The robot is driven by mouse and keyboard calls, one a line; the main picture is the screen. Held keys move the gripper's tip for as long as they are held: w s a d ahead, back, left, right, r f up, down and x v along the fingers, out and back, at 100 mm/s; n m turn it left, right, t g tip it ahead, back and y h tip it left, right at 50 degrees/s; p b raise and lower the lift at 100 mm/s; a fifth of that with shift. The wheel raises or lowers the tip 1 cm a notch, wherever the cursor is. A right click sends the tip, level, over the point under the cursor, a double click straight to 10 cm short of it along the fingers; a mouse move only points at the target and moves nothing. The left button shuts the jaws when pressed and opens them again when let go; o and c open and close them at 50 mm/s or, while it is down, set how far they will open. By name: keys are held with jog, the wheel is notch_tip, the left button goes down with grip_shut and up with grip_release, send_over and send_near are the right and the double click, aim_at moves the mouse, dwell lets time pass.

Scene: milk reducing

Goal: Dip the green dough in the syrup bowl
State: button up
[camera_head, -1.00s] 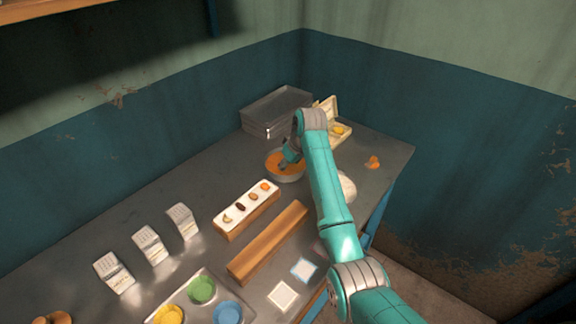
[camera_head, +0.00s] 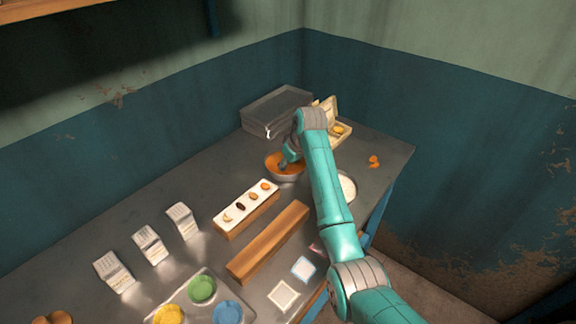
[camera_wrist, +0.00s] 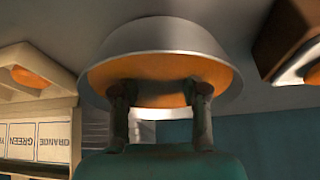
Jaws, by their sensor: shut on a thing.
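The syrup bowl (camera_head: 271,172) is a metal bowl of orange syrup on the table, left of my arm's end. In the wrist view its rim (camera_wrist: 153,38) fills the upper middle, with orange syrup (camera_wrist: 160,94) inside. My gripper (camera_head: 289,164) reaches down into the bowl. In the wrist view the two fingertips (camera_wrist: 161,92) are apart from each other and meet the syrup. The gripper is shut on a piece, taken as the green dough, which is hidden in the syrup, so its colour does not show.
A long dish of small toppings (camera_head: 224,224) and a wooden block (camera_head: 268,243) lie in front of the bowl. A pale bowl (camera_head: 348,187) sits right of my arm. Stacked trays (camera_head: 276,108) and an open box (camera_head: 331,106) stand behind.

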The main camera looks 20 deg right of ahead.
jog(key=shift+r, duration=0.1)
dwell(0.3)
jog(key=shift+r, duration=3.65)
notch_tip(320, 180, up, 4)
